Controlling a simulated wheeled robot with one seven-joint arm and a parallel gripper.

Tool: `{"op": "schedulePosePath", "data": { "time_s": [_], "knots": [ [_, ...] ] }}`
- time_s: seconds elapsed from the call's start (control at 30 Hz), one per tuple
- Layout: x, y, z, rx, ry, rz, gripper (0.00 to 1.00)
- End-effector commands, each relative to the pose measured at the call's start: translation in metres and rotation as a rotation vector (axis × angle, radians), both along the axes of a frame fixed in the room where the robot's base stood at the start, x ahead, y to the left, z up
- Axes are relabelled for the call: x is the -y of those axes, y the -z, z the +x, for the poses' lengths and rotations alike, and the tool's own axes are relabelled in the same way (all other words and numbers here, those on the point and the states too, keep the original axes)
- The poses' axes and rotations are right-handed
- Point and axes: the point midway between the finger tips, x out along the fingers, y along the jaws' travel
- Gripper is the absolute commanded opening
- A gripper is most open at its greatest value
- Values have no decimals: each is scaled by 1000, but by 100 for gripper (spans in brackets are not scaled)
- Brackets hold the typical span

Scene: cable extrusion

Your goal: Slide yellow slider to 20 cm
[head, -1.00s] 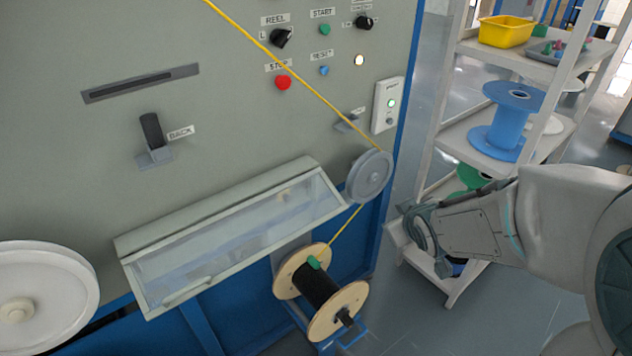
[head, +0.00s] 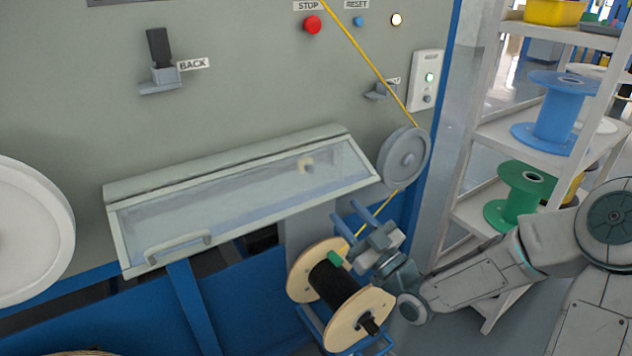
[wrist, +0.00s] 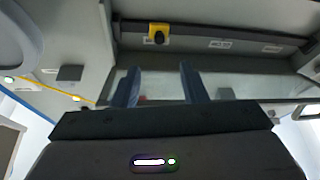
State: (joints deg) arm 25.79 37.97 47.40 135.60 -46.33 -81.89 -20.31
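The yellow slider (wrist: 159,32) shows in the wrist view as a small yellow block with a dark round knob, on a dark rail (wrist: 200,42) with several small white labels too blurred to read. My gripper (head: 345,211) is below the right end of the glazed cover, just above the wooden cable reel. In the wrist view my gripper (wrist: 160,68) has its two blue fingers apart with nothing between them. The slider appears beyond the fingertips, roughly in line with the gap, and is not touched.
The glazed cover (head: 240,192) juts from the machine above my gripper. A grey pulley (head: 404,156) carries the yellow cable (head: 370,60) down to the wooden reel (head: 312,272). A white shelf (head: 520,140) with blue and green spools stands to the right.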

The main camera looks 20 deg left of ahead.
Motion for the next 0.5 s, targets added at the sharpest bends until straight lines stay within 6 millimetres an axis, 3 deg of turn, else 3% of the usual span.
{"op": "schedulePosePath", "data": {
  "time_s": [0.5],
  "knots": [
    [-79, -39, 53, 0, 0, 2, 39]
  ]
}}
